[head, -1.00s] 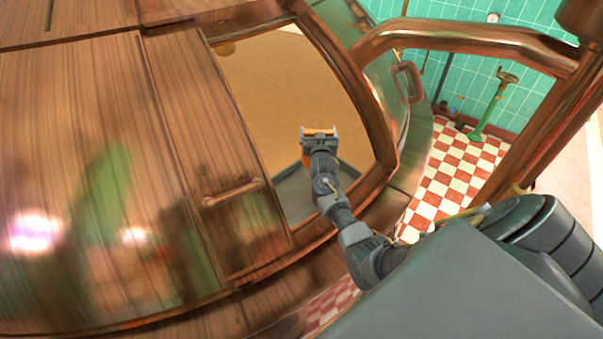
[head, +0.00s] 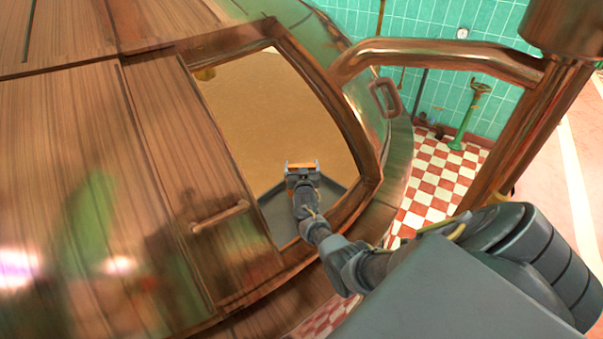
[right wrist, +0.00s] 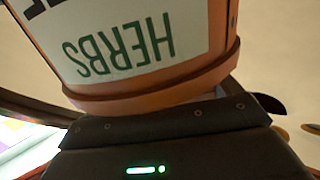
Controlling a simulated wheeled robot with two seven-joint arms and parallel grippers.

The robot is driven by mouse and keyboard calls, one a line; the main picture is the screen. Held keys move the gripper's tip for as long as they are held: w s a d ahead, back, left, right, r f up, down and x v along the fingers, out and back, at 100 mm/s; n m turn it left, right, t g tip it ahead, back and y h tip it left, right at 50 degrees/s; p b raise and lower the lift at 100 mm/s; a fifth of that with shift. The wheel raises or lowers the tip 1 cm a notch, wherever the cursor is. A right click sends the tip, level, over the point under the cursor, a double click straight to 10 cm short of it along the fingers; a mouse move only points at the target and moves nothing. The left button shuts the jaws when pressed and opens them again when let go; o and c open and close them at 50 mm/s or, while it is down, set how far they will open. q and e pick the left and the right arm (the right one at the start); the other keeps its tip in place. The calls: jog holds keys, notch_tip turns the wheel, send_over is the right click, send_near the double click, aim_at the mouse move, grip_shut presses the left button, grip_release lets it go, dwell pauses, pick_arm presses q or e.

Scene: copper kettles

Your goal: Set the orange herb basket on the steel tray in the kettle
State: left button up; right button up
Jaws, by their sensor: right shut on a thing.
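The orange herb basket (right wrist: 160,95) fills the upper part of the right wrist view, its white label reading "HERBS" upside down. My right gripper (head: 302,167) is shut on it; in the head view only a thin orange strip of the basket (head: 301,164) shows beyond the fingers. The gripper is inside the opening of the copper kettle (head: 150,190). The steel tray (head: 280,215) shows as a grey surface at the lower end of the opening, beside and below my right arm. The basket appears held above it; the gap cannot be judged. My left gripper is not in view.
The opening's wooden-looking copper frame (head: 365,205) runs close to my right forearm. A panel with a bar handle (head: 219,217) lies left of the opening. A thick copper pipe (head: 440,55) arches at the right. Tan liquid or floor (head: 265,115) fills the kettle's inside.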

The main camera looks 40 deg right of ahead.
jog(key=shift+f, duration=1.4)
jog(key=shift+b, duration=0.35)
jog(key=shift+f, duration=0.2)
jog(key=o, duration=1.6)
jog(key=shift+o, duration=0.2)
jog(key=shift+r, duration=0.15)
jog(key=shift+s+a, duration=0.1)
jog(key=shift+s, duration=0.05)
jog(key=v, duration=0.7)
jog(key=shift+p, duration=0.4)
jog(key=shift+s, duration=0.1)
